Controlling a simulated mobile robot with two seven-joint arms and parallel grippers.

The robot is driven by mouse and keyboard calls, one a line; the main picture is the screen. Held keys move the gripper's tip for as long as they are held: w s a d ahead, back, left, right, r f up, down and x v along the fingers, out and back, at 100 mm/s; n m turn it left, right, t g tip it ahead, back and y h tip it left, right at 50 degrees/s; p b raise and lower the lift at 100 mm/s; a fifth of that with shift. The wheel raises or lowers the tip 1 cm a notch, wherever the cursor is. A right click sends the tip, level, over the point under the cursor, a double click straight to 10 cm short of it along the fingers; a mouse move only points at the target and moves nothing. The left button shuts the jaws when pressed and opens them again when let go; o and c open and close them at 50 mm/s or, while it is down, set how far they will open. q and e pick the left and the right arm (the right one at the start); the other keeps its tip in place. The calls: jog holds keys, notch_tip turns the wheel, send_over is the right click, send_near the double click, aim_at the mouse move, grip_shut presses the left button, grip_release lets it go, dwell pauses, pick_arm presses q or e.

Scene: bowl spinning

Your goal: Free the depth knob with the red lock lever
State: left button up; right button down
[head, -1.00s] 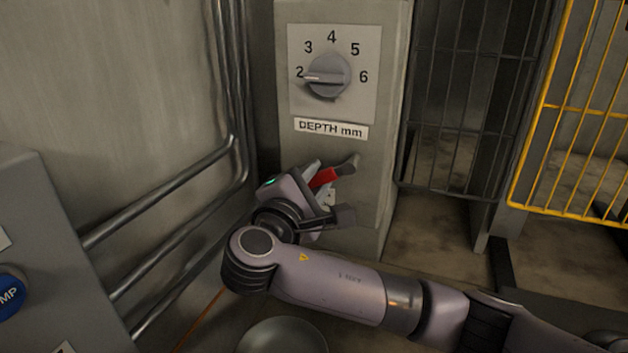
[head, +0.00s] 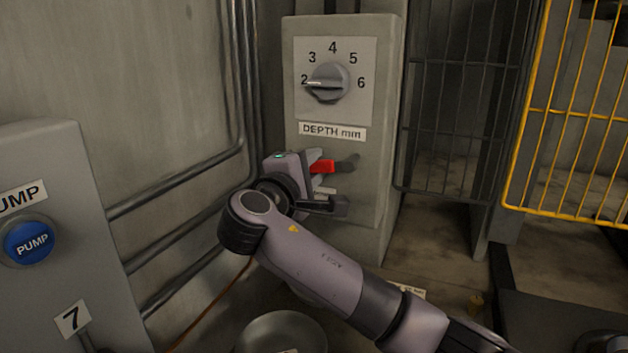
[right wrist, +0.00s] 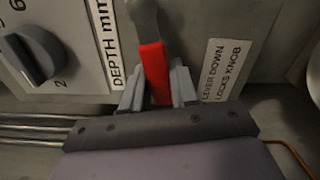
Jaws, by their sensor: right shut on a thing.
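The red lock lever (head: 322,167) is on the grey cabinet below the depth label. It lies nearly level, its red part to the left and its grey end to the right. My right gripper (head: 318,173) is shut on the red part. In the right wrist view the red lever (right wrist: 155,72) sits between both fingers (right wrist: 157,88). The grey depth knob (head: 327,82) is above, its pointer toward 2 on a 2-to-6 dial. It also shows in the right wrist view (right wrist: 34,56). My left gripper is not in view.
A label (right wrist: 222,70) beside the lever reads "LEVER DOWN LOCKS KNOB". A blue pump button (head: 29,241) is on a grey box at left. Pipes (head: 185,182) run along the left wall. A yellow barred frame (head: 580,115) stands at right. A round bowl (head: 282,333) is below.

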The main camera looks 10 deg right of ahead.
jog(key=shift+r+m+b, duration=0.4)
jog(key=shift+r+m, duration=0.25)
jog(key=shift+m, duration=0.45)
jog(key=shift+r, duration=0.1)
jog(key=c, duration=1)
grip_release()
jog(key=shift+o, duration=0.2)
jog(key=shift+a, duration=0.1)
jog(key=b+v, duration=0.1)
jog(key=v, duration=0.6)
jog(key=shift+s, duration=0.1)
